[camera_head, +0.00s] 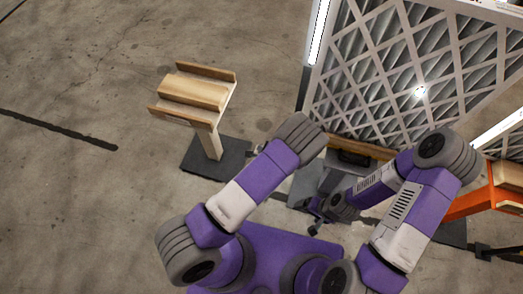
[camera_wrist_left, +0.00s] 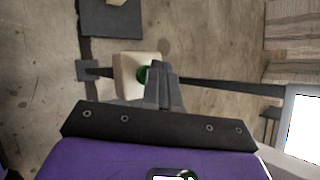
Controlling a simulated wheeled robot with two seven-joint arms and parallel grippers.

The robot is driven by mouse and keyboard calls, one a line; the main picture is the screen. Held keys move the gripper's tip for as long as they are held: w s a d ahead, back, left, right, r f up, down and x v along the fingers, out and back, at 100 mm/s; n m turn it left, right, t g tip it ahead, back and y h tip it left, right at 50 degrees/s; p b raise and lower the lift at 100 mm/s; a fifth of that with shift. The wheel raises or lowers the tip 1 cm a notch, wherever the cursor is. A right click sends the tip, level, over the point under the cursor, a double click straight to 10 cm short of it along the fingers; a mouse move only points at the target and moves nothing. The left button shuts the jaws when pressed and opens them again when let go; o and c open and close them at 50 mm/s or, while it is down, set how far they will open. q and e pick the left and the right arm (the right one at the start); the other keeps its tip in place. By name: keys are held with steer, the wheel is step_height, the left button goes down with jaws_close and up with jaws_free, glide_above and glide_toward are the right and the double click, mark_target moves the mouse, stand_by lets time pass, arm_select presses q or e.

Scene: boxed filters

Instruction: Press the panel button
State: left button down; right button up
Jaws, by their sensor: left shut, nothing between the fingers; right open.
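In the left wrist view, a green button (camera_wrist_left: 143,76) sits on a pale beige box (camera_wrist_left: 126,72), with dark bars running out on both sides. My left gripper (camera_wrist_left: 157,66) is shut and empty. Its fingertips overlap the right side of the button and hide part of it; I cannot tell whether they touch it. In the head view I cannot make out the button, and my left arm's bulk hides the left gripper. My right gripper (camera_head: 314,216) is open and empty, low in the middle of the head view.
A wooden cradle (camera_head: 193,92) stands on a post with a dark base (camera_head: 214,160) at left. A large framed filter (camera_head: 410,75) stands upright at back right. An orange support (camera_head: 483,203) is at far right. The concrete floor at left is mostly clear.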

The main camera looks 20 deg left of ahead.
arm_select(q)
steer(key=shift+r, duration=0.2)
steer(key=shift+r+p, duration=2)
steer(key=shift+r, duration=1.05)
steer(key=shift+f, duration=0.1)
